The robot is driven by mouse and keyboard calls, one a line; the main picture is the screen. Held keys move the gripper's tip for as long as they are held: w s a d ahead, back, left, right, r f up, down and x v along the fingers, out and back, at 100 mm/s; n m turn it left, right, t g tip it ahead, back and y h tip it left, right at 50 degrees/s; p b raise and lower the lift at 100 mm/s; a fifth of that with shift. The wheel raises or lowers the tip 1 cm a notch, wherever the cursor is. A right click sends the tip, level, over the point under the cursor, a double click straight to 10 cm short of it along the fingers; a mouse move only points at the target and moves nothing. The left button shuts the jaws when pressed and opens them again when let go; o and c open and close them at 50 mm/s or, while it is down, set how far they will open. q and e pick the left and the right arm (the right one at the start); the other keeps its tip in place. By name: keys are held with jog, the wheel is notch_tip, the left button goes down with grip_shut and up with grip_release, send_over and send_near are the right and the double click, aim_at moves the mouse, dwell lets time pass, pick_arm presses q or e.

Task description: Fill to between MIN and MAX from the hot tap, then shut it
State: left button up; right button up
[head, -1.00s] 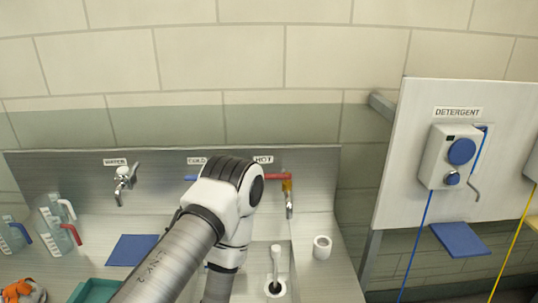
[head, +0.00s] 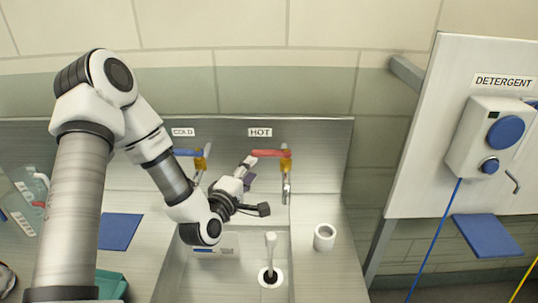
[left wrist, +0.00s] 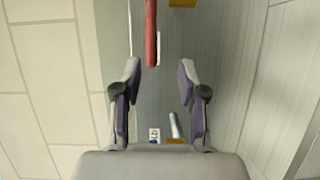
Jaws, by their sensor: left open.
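The hot tap (head: 286,170) has a red lever (head: 268,153) pointing left under the HOT label (head: 260,132). Its spout hangs over the sink (head: 190,270). My left gripper (head: 257,188) is open and empty, just left of the hot tap and below its lever. In the left wrist view, the red lever (left wrist: 151,35) lies ahead of the open fingers (left wrist: 158,80), apart from them. The cold tap (head: 200,160) with a blue lever is partly behind my arm. A clear jug (head: 30,195) stands at the far left, partly hidden by my arm. My right gripper is not in view.
A drain plug with an upright handle (head: 271,255) is in the sink. A white cup-like ring (head: 324,237) stands on the counter right of the sink. A blue mat (head: 119,231) and a teal tray (head: 112,285) lie left. The detergent dispenser (head: 490,138) hangs on the right panel.

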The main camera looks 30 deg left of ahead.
aim_at(258, 155)
pick_arm(q)
jog(key=w+p, duration=0.1)
jog(key=w, duration=0.1)
jog(key=w+a+p, duration=0.1)
jog(key=w, duration=0.2)
jog(key=w+p, duration=0.1)
jog(key=w, duration=0.1)
jog(key=shift+w+a+r, duration=0.2)
jog(key=shift+w+r, duration=0.2)
jog(key=shift+w+f, duration=0.1)
jog(key=shift+s+r, duration=0.25)
jog(key=shift+s, duration=0.1)
grip_shut()
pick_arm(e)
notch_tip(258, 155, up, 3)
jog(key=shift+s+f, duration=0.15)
